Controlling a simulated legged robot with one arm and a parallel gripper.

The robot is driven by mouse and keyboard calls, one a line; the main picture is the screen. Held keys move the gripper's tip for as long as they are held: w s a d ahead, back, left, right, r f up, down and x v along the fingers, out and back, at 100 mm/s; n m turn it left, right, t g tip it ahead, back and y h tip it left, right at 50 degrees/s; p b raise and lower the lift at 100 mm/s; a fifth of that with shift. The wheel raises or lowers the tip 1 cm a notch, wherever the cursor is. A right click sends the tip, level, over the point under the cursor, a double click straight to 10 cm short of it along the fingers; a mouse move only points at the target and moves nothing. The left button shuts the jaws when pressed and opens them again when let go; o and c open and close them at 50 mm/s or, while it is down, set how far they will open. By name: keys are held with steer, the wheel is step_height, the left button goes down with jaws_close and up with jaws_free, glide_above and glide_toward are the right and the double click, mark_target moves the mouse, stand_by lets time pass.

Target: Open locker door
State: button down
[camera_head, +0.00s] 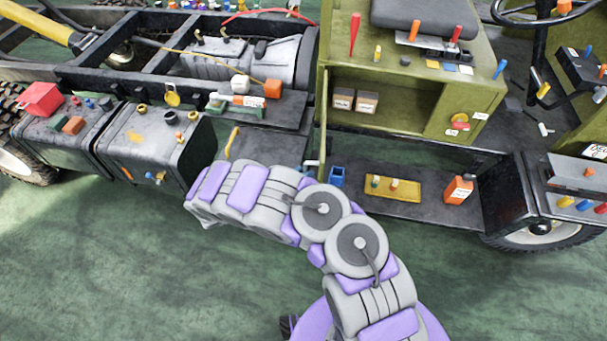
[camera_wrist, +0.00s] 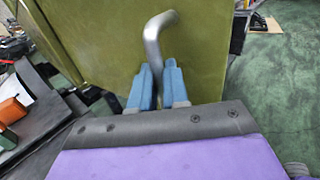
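The olive locker (camera_head: 412,112) stands right of centre in the head view. The door (camera_head: 323,125) shows as a thin, nearly edge-on panel at the compartment's left side, swung outward. In the wrist view the door's olive face (camera_wrist: 210,60) fills the middle. A bent silver handle (camera_wrist: 153,45) runs down between the two blue fingers of my gripper (camera_wrist: 159,80), which are closed around its lower part.
A low ledge under the locker holds a blue container (camera_head: 337,176), a yellow tray (camera_head: 410,190) and an orange bottle (camera_head: 458,190). A dark tank (camera_head: 155,145) and black chassis rails lie to the left. Green floor (camera_head: 100,270) in front is clear.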

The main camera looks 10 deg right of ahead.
steer(key=c, duration=1.5)
jaws_free()
steer(key=shift+w+d+r, duration=0.1)
steer(key=shift+w+r, duration=0.05)
steer(key=shift+w, duration=0.15)
steer(key=shift+o, duration=0.8)
steer(key=shift+w+d, duration=0.1)
steer(key=shift+d, duration=0.1)
steer(key=shift+o, duration=0.6)
steer(key=shift+d, duration=0.4)
steer(key=shift+a+f, duration=0.2)
steer(key=shift+a, duration=0.4)
steer(key=shift+d, duration=0.1)
steer(key=shift+s, duration=0.2)
steer(key=v, duration=1.7)
steer(key=shift+a+f+p, duration=0.2)
steer(key=shift+a+p, duration=0.2)
steer(key=shift+p, duration=0.05)
